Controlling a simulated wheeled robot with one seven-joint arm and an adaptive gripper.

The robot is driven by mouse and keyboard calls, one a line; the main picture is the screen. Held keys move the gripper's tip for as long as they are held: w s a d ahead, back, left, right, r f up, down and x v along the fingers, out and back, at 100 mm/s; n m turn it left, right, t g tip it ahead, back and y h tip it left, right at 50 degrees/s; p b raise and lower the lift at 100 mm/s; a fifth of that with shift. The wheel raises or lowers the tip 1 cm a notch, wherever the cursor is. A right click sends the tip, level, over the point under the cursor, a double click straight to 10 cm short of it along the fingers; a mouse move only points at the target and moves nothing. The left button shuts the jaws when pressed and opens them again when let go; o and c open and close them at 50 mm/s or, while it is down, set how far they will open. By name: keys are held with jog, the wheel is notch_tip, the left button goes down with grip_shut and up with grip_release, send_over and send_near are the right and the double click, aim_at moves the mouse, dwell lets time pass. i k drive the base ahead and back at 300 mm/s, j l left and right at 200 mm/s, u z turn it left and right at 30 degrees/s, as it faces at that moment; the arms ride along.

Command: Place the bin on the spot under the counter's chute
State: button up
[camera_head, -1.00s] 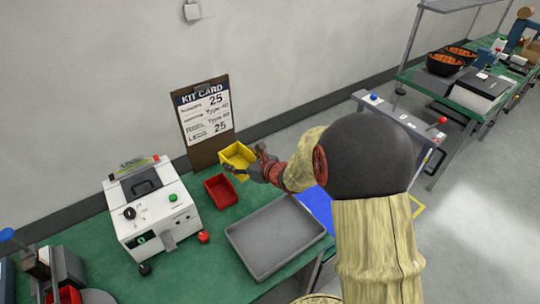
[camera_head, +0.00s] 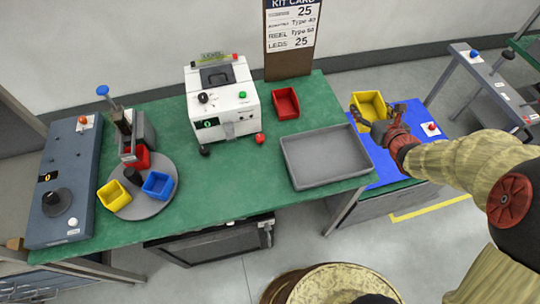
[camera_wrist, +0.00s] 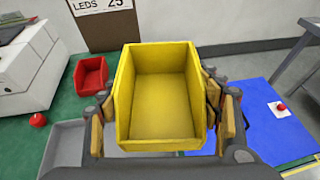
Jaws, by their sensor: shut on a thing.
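A yellow bin (camera_head: 369,110) is held in my gripper (camera_head: 378,124) at the right of the green bench, over the blue surface. In the wrist view the empty yellow bin (camera_wrist: 160,95) sits upright between my fingers, which press its two sides. The counter (camera_head: 222,98) is a white machine at the back of the bench, with a green display and buttons on its front. A small chute (camera_head: 240,133) seems to show low on that front; the spot under it is hard to make out. My gripper is well to the right of the counter.
A red bin (camera_head: 285,103) stands right of the counter. A grey tray (camera_head: 325,157) lies in front of it. A kit card (camera_head: 290,40) stands behind. A turntable (camera_head: 141,205) with small bins is at the left. Bare green bench (camera_head: 225,175) lies before the counter.

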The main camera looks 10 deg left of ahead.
aim_at(235, 154)
jog(key=k+j+z, duration=0.15)
jog(key=z, duration=0.35)
jog(key=k+j+z, duration=0.1)
jog(key=z, duration=0.35)
jog(key=k+z, duration=0.25)
jog(key=z, duration=0.25)
jog(key=k+z, duration=0.15)
jog(key=z, duration=0.3)
jog(key=k+z, duration=0.45)
jog(key=k, duration=0.25)
jog(key=u, duration=0.45)
jog(key=j+u, duration=0.1)
jog(key=u, duration=0.3)
jog(key=k+u, duration=0.1)
jog(key=u, duration=0.35)
jog(key=j+u, duration=0.1)
jog(key=u, duration=0.35)
jog(key=j+u, duration=0.1)
jog(key=u, duration=0.75)
jog(key=j+u, duration=0.15)
jog(key=u, duration=0.3)
